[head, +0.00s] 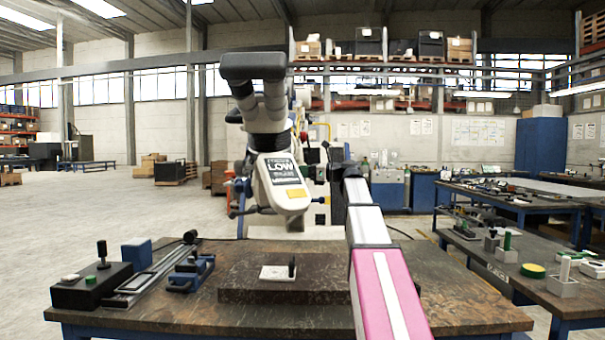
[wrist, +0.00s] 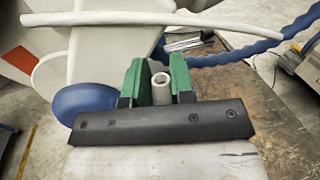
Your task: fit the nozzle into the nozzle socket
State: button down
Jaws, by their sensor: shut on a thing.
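In the wrist view my gripper (wrist: 158,82) has its two green fingers closed on a light grey tubular nozzle (wrist: 161,90). The nozzle's round open end shows between the fingertips. In the head view my arm reaches forward to the right of the white microscope (head: 285,185), and I cannot make out the fingers or the nozzle there. In the wrist view a large white body (wrist: 95,55), with a blue round part (wrist: 84,104), stands close to the left of the fingers. I cannot pick out the nozzle socket with certainty in either view.
A dark stone slab (head: 245,292) on the workbench (head: 180,318) carries a small white block (head: 276,273) with a black peg. A black box (head: 92,287) and a blue vise (head: 190,273) stand at left. A white hose (wrist: 170,18) and blue coiled hose (wrist: 240,54) run beyond the fingers.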

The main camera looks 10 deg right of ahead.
jog(key=shift+f, duration=2.45)
dwell(1.0)
jog(key=c, duration=0.9)
grip_release()
jog(key=v, duration=1)
jog(key=shift+d, duration=0.4)
jog(key=shift+s, duration=0.15)
